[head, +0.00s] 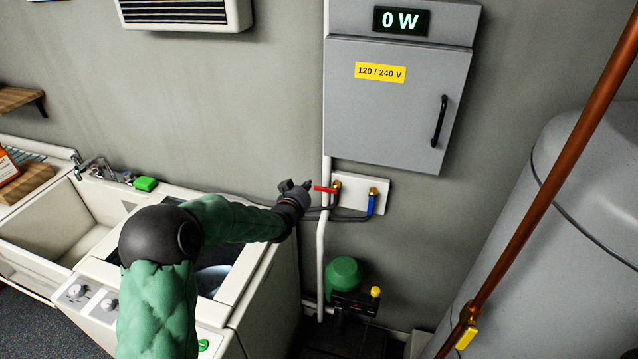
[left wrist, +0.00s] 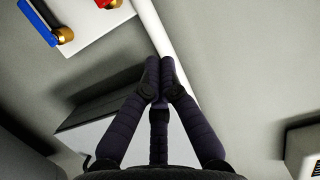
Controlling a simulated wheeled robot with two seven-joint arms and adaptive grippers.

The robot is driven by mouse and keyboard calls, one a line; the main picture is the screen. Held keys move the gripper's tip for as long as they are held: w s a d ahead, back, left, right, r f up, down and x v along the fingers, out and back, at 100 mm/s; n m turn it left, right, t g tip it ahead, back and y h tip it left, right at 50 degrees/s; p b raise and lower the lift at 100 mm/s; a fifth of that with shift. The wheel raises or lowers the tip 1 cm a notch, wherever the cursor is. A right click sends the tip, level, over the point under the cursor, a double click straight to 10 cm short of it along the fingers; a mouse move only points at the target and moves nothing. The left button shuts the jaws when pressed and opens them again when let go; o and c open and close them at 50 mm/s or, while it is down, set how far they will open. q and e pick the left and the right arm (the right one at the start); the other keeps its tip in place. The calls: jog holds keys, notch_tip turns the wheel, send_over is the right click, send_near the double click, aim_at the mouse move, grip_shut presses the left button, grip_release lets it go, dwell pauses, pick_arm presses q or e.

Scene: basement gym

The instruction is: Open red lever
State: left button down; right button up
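The red lever (head: 325,189) sits on a brass valve on a white wall plate (head: 352,190). It lies about level, its free end pointing left. A blue lever (head: 371,205) hangs down from the valve to its right. My left gripper (head: 307,185) is just left of the red lever's free end in the head view. In the left wrist view its fingertips (left wrist: 160,65) are together with nothing seen between them. There the red lever (left wrist: 103,3) shows only as a bit at the top edge, apart from the fingers. My right gripper is not in view.
A white vertical pipe (head: 321,240) runs beside the plate, behind my fingers. A grey electrical box (head: 390,110) hangs above. A white washing machine (head: 255,285) stands below my left arm. A copper pipe (head: 560,175) and grey tank (head: 590,200) are at right.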

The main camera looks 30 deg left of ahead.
pick_arm(q)
jog(key=shift+w, duration=0.1)
send_over(325, 190)
jog(key=s+a, duration=0.2)
jog(key=s, duration=0.1)
notch_tip(325, 190, down, 2)
jog(key=shift+w+f, duration=0.2)
jog(key=shift+f, duration=0.95)
jog(key=shift+w+f, duration=0.15)
jog(key=shift+f, duration=1)
